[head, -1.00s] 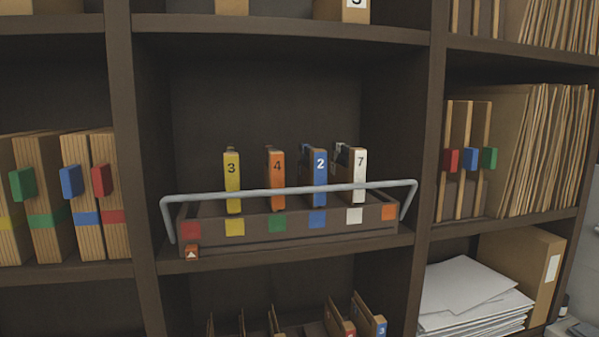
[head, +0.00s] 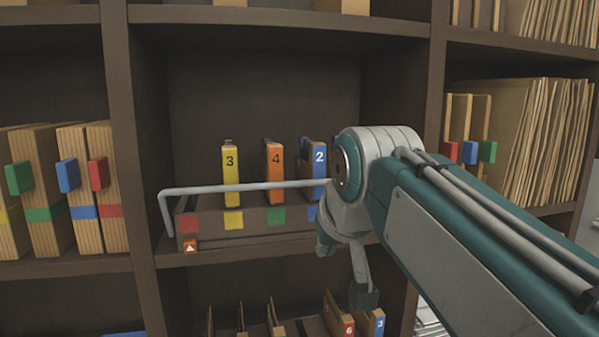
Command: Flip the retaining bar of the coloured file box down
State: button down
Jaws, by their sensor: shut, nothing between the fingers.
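The file box (head: 255,216) sits on the middle shelf, with coloured squares along its front. The grey retaining bar (head: 245,187) is raised and crosses in front of the numbered files; its left leg comes down at the box's left end. Its right part is hidden behind my arm. A yellow file 3 (head: 230,175), an orange file 4 (head: 274,170) and a blue file 2 (head: 319,160) stand in the box. My gripper (head: 362,296) is shut and empty, pointing down in front of the box's right part and below the bar.
Upright shelf walls (head: 141,150) stand on both sides of the compartment. Folders with coloured tabs (head: 66,175) fill the left compartment, and more folders (head: 530,140) fill the right. Several files (head: 337,315) stand on the shelf below, near my gripper.

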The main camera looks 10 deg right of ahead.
jog(key=w+r+t, duration=0.1)
jog(key=w+r, duration=0.3)
jog(key=r, duration=0.4)
jog(key=w+r+t, duration=0.1)
jog(key=w+r, duration=0.3)
jog(key=r, duration=0.4)
jog(key=shift+w+a, duration=0.2)
jog(key=shift+w, duration=0.2)
jog(key=x, duration=1)
jog(key=shift+w, duration=0.1)
jog(key=shift+s+f, duration=0.5)
jog(key=shift+s, duration=0.35)
jog(key=shift+s+f, duration=0.5)
jog(key=shift+s, duration=0.35)
jog(key=shift+s+t, duration=0.15)
jog(key=shift+t, duration=0.15)
jog(key=shift+s+f, duration=0.15)
jog(key=shift+s, duration=0.05)
